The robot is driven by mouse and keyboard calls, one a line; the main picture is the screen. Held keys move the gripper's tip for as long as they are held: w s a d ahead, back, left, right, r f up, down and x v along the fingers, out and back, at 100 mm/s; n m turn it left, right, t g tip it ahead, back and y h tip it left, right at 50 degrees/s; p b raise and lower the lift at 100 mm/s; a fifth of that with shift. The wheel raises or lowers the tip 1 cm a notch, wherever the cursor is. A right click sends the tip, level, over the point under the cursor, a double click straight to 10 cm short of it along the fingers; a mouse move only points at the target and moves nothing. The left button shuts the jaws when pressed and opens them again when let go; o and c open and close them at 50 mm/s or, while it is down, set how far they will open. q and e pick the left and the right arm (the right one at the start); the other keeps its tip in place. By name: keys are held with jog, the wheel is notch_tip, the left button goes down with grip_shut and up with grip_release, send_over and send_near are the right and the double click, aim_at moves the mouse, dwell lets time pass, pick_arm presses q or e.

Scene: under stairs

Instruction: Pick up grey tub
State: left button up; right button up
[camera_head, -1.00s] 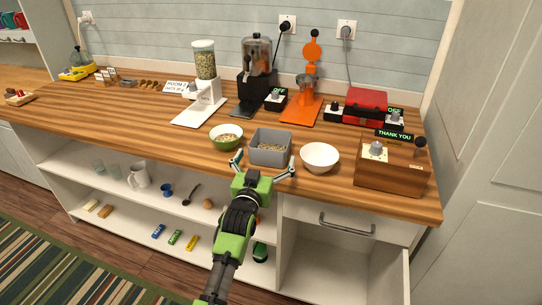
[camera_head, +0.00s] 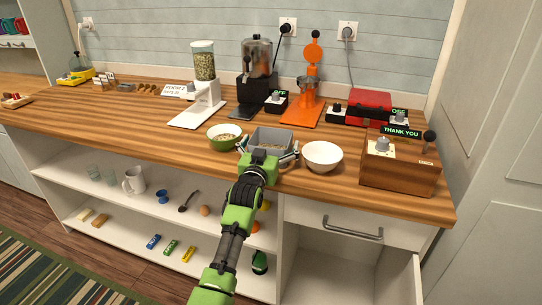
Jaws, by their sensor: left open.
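The grey tub (camera_head: 271,137) is a square container with grainy contents, standing on the wooden counter near its front edge. My left gripper (camera_head: 268,150) is open at the near side of the tub, one finger toward its left side and the other toward its right. The gripper and wrist hide part of the tub's front. I cannot tell whether the fingers touch it. My right gripper is not in view.
A green bowl (camera_head: 223,136) stands close left of the tub and a white bowl (camera_head: 322,157) close right. A wooden box (camera_head: 400,172) is further right. Dispensers (camera_head: 203,85) and an orange machine (camera_head: 307,100) stand behind. A drawer (camera_head: 340,223) is below the counter.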

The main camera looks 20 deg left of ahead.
pick_arm(q)
jog(key=c, duration=1.1)
jog(key=shift+r+p, duration=0.3)
jog(key=shift+c, duration=0.3)
